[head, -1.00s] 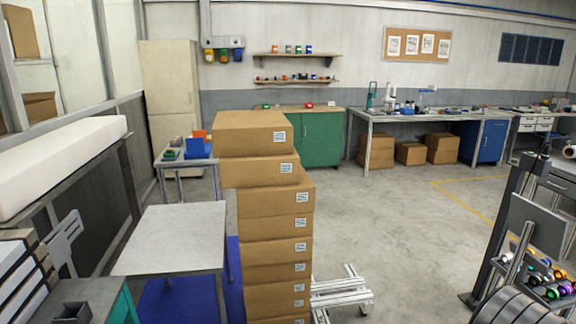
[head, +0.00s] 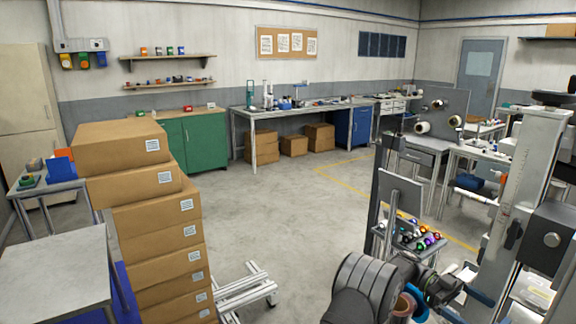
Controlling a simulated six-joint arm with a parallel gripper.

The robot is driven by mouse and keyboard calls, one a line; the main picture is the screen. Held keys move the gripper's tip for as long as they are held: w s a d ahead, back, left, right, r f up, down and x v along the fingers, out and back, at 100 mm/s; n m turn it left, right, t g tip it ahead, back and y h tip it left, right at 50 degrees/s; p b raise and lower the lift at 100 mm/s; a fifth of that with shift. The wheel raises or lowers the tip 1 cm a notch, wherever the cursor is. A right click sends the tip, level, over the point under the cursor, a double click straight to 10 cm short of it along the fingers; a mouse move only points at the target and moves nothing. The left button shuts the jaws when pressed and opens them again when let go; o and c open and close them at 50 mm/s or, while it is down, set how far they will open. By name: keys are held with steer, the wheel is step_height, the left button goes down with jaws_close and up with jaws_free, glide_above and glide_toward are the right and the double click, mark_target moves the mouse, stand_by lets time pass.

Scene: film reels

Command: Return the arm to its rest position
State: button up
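No film reel shows clearly as held.
A tall stack of cardboard boxes (head: 160,235) stands at the left beside a grey table (head: 55,270). A rack of colourful rolls (head: 415,237) stands right of centre. A pale upright post (head: 530,190) fills the right. The middle floor is open.

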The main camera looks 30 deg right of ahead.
steer(key=s, duration=0.7)
steer(key=shift+s+a, duration=0.1)
steer(key=shift+s, duration=0.05)
steer(key=shift+n+h, duration=0.6)
steer(key=shift+h, duration=0.4)
steer(key=n+t+h, duration=0.1)
steer(key=n+h, duration=0.2)
steer(key=h, duration=0.1)
steer(key=n+t+h, duration=0.2)
steer(key=n+h, duration=0.1)
steer(key=h, duration=0.1)
steer(key=shift+h, duration=0.4)
steer(key=n+t+h, duration=0.4)
steer(key=shift+t, duration=0.3)
steer(key=shift+n+t+h, duration=1.3)
steer(key=shift+n+t, duration=0.4)
steer(key=shift+t, duration=0.6)
steer(key=shift+a+t, duration=0.2)
steer(key=shift+t, duration=0.1)
steer(key=v, duration=0.6)
